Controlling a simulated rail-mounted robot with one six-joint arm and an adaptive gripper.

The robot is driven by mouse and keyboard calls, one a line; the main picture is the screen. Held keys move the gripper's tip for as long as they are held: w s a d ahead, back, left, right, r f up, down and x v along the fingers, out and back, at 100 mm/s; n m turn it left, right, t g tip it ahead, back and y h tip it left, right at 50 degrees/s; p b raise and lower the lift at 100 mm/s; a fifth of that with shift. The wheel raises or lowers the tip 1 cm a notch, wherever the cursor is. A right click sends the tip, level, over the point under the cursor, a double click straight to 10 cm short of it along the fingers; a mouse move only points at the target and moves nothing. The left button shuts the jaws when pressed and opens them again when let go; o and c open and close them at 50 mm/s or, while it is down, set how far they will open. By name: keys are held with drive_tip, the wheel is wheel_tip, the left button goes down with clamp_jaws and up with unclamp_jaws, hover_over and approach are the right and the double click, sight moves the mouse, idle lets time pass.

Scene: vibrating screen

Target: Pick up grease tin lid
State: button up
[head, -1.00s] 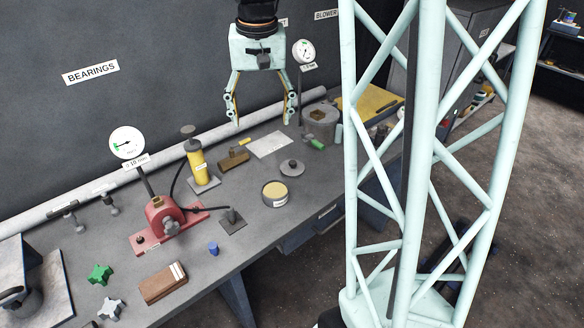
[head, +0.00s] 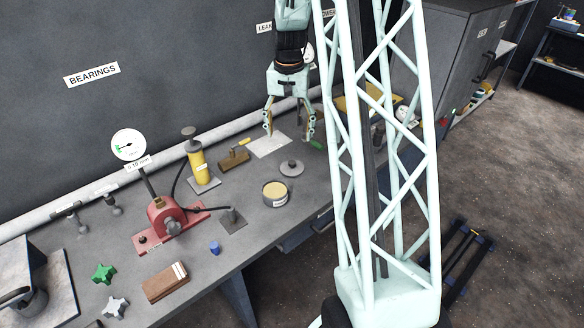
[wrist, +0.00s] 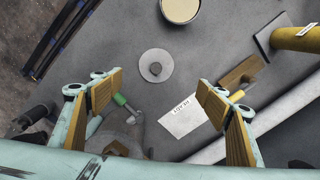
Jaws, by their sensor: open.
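The grease tin lid (head: 291,168) is a flat grey disc with a dark knob in its middle. It lies flat on the bench beside the open grease tin (head: 275,193), which shows pale yellow grease. In the wrist view the lid (wrist: 156,66) lies ahead of the fingers, a little left of the middle between them, and the tin (wrist: 181,8) is cut by the top edge. My gripper (head: 288,136) is open and empty, above the bench and behind the lid in the head view. Its two fingers show at left and right in the wrist view (wrist: 153,92).
A white paper card (head: 269,146) lies near the lid. A green-handled tool (wrist: 124,103) lies near the left finger.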

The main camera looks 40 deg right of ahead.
sight(292, 162)
drive_tip(key=shift+d+f, duration=0.75)
drive_tip(key=shift+f, duration=0.2)
drive_tip(key=shift+f, duration=0.15)
drive_tip(key=shift+f, duration=4.15)
drive_tip(key=shift+f, duration=0.15)
drive_tip(key=shift+a+f, duration=0.15)
drive_tip(key=shift+f, duration=2.3)
drive_tip(key=c, duration=0.8)
